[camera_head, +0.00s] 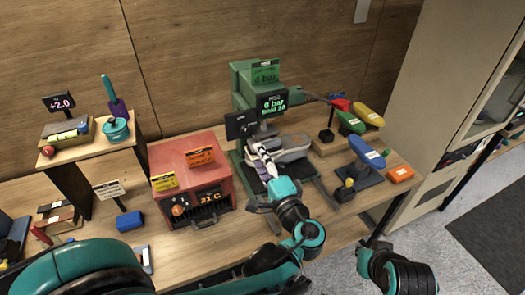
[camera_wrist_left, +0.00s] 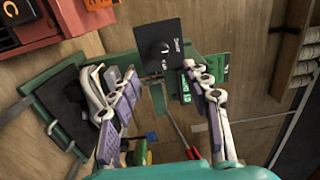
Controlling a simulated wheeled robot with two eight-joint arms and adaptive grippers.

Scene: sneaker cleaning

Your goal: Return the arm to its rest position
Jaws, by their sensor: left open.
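My left gripper (camera_head: 262,160) reaches over the table from the front, in front of the green machine (camera_head: 242,85). In the left wrist view its two purple-padded fingers (camera_wrist_left: 160,80) stand wide apart with nothing between them. A small black panel with a round knob (camera_wrist_left: 163,47) lies beyond the fingertips. A grey-white sneaker (camera_head: 292,149) rests at the green machine, just right of the gripper in the head view. It shows partly behind one finger in the left wrist view (camera_wrist_left: 95,82). Of my right arm only a link shows at lower right; its gripper is out of frame.
A red heater box (camera_head: 190,172) reading 21 C stands left of the gripper. A blue sneaker-shaped piece (camera_head: 366,152) stands to the right, with green and yellow ones (camera_head: 369,114) behind. A wooden stand (camera_head: 92,148) is at left. The grey floor at right is clear.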

